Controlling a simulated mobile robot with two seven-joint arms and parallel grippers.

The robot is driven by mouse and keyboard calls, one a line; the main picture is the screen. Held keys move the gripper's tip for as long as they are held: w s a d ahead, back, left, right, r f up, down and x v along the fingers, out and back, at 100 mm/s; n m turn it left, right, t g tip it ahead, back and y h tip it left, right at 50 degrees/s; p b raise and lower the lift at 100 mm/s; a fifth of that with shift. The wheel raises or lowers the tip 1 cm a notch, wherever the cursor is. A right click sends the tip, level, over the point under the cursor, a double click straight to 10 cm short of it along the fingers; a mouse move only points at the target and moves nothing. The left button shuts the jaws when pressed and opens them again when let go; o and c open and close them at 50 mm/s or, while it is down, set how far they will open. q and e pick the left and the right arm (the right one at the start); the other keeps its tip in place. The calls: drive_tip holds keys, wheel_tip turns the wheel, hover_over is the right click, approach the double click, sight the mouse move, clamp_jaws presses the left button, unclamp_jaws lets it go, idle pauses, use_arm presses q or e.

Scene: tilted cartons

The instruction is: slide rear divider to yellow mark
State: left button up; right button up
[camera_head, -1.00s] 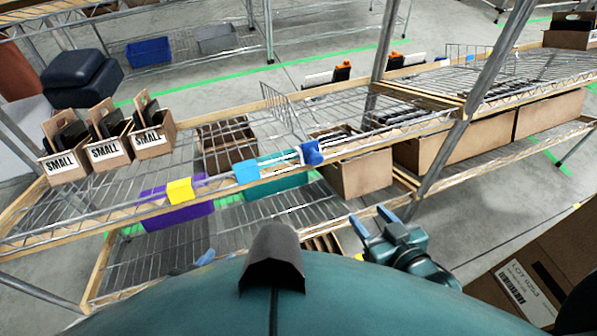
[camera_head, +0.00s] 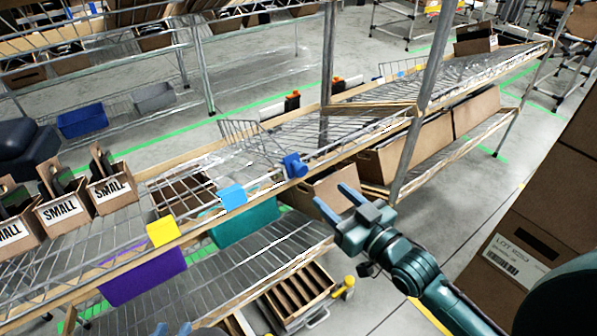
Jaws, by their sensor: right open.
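A wire divider (camera_head: 252,142) stands across the sloped wire shelf, and a blue clip (camera_head: 294,165) sits on the front rail to its right. A second wire divider (camera_head: 402,70) stands farther back to the right. A yellow mark (camera_head: 162,231) is on the front rail, left of a light blue mark (camera_head: 232,197). A small yellow mark (camera_head: 418,69) also shows near the farther divider. My right gripper (camera_head: 334,202) is open and empty, in front of the rail, below and right of the blue clip.
Several cartons marked SMALL (camera_head: 110,190) stand at the shelf's left. Purple (camera_head: 145,273) and teal (camera_head: 245,222) bins hang below the front rail. A metal post (camera_head: 415,130) rises right of my right gripper. A large carton (camera_head: 520,245) stands at the right.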

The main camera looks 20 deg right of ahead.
sight(303, 171)
drive_tip(key=x, duration=1.1)
drive_tip(key=shift+w+a+b, duration=0.1)
drive_tip(key=shift+w+b, duration=0.15)
drive_tip(key=shift+b, duration=0.15)
drive_tip(key=shift+f, duration=0.1)
clamp_jaws()
